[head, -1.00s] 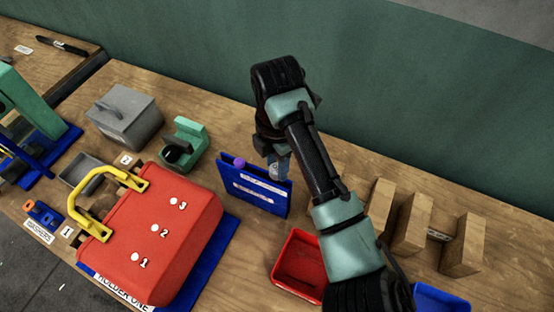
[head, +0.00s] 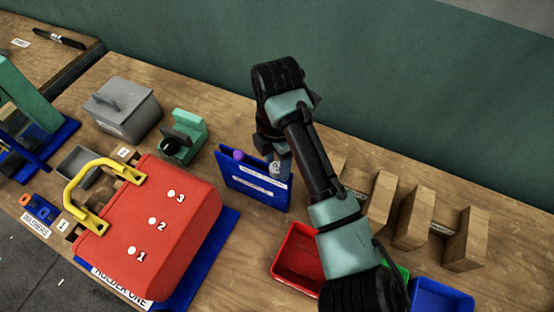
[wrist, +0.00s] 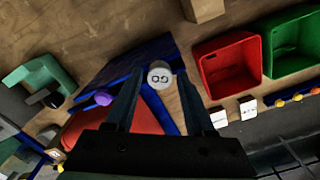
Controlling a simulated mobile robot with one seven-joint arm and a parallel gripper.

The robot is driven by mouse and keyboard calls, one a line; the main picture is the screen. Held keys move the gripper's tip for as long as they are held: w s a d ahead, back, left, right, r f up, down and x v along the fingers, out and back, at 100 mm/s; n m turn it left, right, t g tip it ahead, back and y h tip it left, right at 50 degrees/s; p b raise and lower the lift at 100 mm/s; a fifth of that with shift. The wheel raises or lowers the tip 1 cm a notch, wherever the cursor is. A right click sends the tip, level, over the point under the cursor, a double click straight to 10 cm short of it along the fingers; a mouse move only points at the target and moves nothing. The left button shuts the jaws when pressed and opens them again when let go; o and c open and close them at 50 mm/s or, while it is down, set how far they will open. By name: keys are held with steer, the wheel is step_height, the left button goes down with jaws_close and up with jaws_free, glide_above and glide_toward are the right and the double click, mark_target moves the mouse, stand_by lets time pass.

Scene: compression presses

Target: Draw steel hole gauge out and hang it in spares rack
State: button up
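The steel hole gauge shows in the wrist view as a round grey end (wrist: 160,76) marked GO, between my fingertips. In the head view its grey end (head: 275,167) stands at the right part of the blue holder (head: 250,187); the lower part is hidden. My gripper (wrist: 161,84) is open around the gauge, with a gap seen on each side. In the head view my gripper (head: 277,153) is partly hidden by my arm. Which thing is the spares rack I cannot tell.
A purple ball (head: 238,155) is at the holder's left end. A red case (head: 160,225) with yellow handle stands left. Red (head: 290,262) and blue (head: 440,297) bins lie at front right, with wooden blocks (head: 412,220) behind.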

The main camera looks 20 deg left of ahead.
steer(key=shift+o, duration=1)
steer(key=shift+r, duration=0.1)
step_height(320, 180, up, 13)
